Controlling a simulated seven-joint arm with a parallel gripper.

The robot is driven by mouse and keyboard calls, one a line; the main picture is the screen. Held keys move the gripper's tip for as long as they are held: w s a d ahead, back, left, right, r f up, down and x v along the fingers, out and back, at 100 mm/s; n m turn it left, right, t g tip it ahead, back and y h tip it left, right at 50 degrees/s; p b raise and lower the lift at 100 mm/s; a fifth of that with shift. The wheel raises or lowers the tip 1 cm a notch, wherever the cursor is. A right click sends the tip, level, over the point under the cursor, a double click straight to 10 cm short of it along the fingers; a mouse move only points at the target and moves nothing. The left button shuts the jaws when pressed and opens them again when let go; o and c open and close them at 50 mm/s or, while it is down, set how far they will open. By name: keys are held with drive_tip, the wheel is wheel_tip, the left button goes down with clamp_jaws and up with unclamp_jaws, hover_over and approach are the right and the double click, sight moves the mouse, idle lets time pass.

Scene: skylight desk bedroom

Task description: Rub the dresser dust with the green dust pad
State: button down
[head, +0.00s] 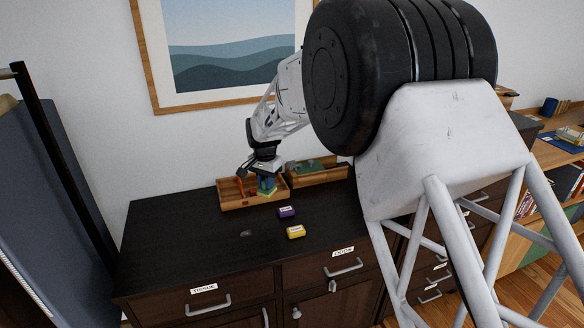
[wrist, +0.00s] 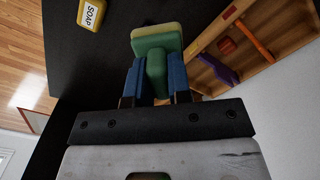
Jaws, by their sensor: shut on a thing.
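The green dust pad (head: 264,192) has a pale yellowish layer and a green grip block. My gripper (head: 267,180) is shut on that block with its blue fingers. In the wrist view my gripper (wrist: 156,78) has one finger on each side of it, and the pad (wrist: 152,42) sits just beyond the fingertips. In the head view the pad overlaps the front tray's right part; I cannot tell whether it touches the tray. A small grey smudge, seemingly the dust (head: 246,233), lies on the dark dresser top (head: 190,225), in front of the tray and apart from the pad.
The wooden tray (head: 236,206) holds orange, red and purple things, clearer in the wrist view (wrist: 291,75). A second tray (head: 325,176) stands at its right. A purple block (head: 287,213) and a yellow block (head: 296,232), labelled SOAP in the wrist view (wrist: 91,14), lie right of the smudge. The dresser's left is clear.

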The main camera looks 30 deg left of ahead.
drive_tip(key=s+a+f, duration=0.4)
drive_tip(key=s+a, duration=0.2)
drive_tip(key=s, duration=0.1)
drive_tip(key=shift+s+a+f, duration=0.2)
drive_tip(key=shift+s, duration=0.15)
drive_tip(key=shift+f, duration=0.1)
